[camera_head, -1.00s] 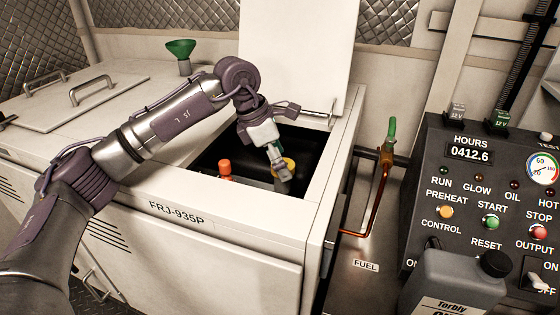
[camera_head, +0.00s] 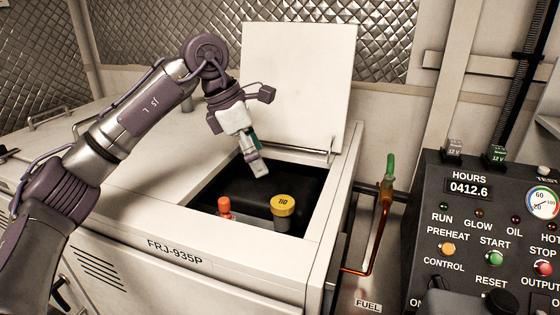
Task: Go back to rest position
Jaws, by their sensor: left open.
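An orange-red cap or knob (camera_head: 224,206) stands at the left in the same opening. The raised white lid (camera_head: 297,85) stands upright behind the gripper.
A copper pipe with a green handle (camera_head: 390,165) stands right of the housing. A dark control panel (camera_head: 490,235) with buttons and a gauge fills the right side. Air above the hatch front is free.

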